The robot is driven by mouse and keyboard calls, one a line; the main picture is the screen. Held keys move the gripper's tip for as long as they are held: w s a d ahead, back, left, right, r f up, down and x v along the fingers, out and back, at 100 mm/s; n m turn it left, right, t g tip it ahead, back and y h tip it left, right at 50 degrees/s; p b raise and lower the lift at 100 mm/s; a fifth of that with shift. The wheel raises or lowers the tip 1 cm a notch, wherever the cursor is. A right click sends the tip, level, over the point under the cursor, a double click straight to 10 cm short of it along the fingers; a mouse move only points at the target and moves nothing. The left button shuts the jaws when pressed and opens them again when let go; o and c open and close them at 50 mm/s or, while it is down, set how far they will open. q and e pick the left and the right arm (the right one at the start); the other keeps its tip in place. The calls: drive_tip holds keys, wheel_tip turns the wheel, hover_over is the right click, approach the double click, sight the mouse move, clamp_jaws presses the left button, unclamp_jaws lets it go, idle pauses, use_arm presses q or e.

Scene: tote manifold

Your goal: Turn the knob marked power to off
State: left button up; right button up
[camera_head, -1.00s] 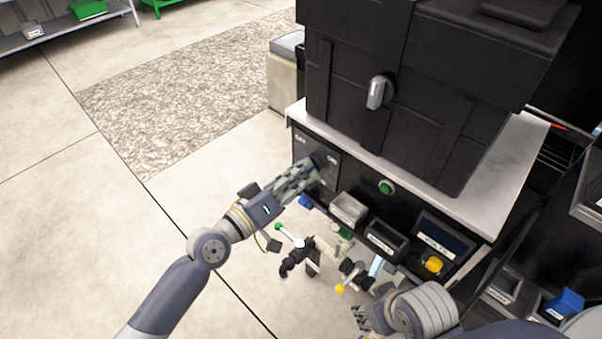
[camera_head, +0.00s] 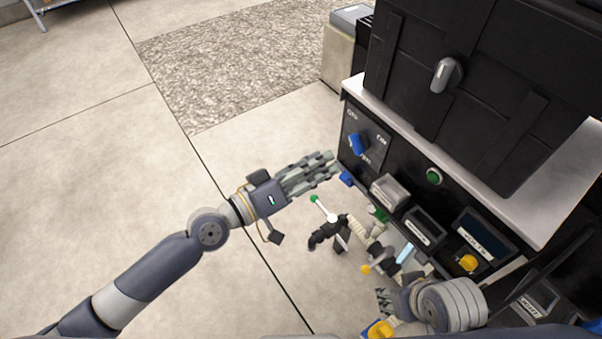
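A blue knob (camera_head: 358,143) sits on a dark panel (camera_head: 372,130) at the left end of the black console. White labels stand around it, but they are too small to read surely; I cannot tell which setting the knob is at. My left gripper (camera_head: 336,164) is just below and left of the knob, apart from it, with its fingers close together and pointing at the console. Nothing shows between them, and whether they are fully shut is unclear. My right gripper (camera_head: 383,301) is low in the picture, partly hidden by its own arm.
A black tote (camera_head: 480,70) with a grey handle knob (camera_head: 447,75) stands on the white-edged console top (camera_head: 420,135). The floor at left is clear.

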use_arm(q)
drive_tip(key=shift+v, duration=2.1)
